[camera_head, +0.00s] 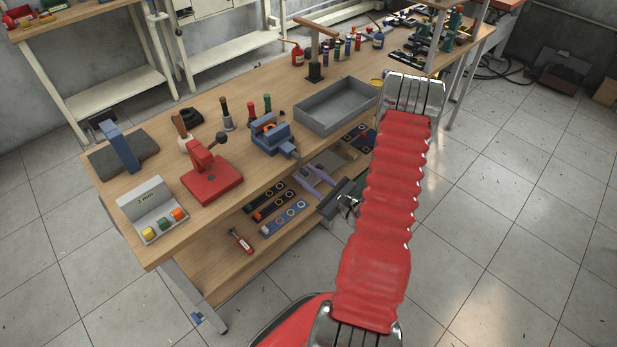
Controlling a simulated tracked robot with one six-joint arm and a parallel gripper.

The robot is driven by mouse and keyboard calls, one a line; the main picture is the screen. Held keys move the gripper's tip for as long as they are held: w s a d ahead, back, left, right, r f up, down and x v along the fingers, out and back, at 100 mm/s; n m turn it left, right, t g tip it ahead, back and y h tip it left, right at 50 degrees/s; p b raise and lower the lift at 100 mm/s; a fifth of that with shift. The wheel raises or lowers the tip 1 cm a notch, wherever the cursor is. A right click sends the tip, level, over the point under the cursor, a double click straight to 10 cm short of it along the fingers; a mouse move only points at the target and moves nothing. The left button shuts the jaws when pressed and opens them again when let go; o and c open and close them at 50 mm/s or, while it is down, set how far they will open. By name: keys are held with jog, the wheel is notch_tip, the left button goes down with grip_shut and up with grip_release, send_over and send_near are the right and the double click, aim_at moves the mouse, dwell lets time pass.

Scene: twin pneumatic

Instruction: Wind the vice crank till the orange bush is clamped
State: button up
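The blue vice (271,138) stands on the wooden workbench, near the middle of its front edge. A small orange piece, seemingly the orange bush (267,127), shows at the top of the vice between its jaws. I cannot tell whether the jaws touch it. The vice crank (293,153) seems to be at the vice's front right end, too small to make out clearly. My red-sleeved arm rises on the right. A dark part beside it, seemingly my gripper (336,200), is in front of the bench, below and right of the vice and apart from it. Its fingers are not clear.
A grey open tray (336,106) stands right of the vice. A red hand press (212,176) stands to its left. A white box (148,206) with several coloured pieces sits at the front left corner. A lower shelf (213,281) holds tool strips. Floor in front is clear.

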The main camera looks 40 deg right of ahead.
jog(key=shift+c, duration=0.3)
grip_shut()
jog(key=shift+a+r+m, duration=0.1)
jog(key=shift+a+m, duration=0.25)
jog(key=shift+m, duration=0.55)
jog(key=shift+a+r+m, duration=0.15)
jog(key=shift+a+m, duration=0.15)
jog(key=shift+m, duration=0.6)
jog(key=shift+a+r+m, duration=0.1)
jog(key=shift+a+m, duration=0.25)
jog(key=shift+m, duration=0.55)
jog(key=shift+o, duration=0.3)
grip_release()
jog(key=shift+s, duration=0.15)
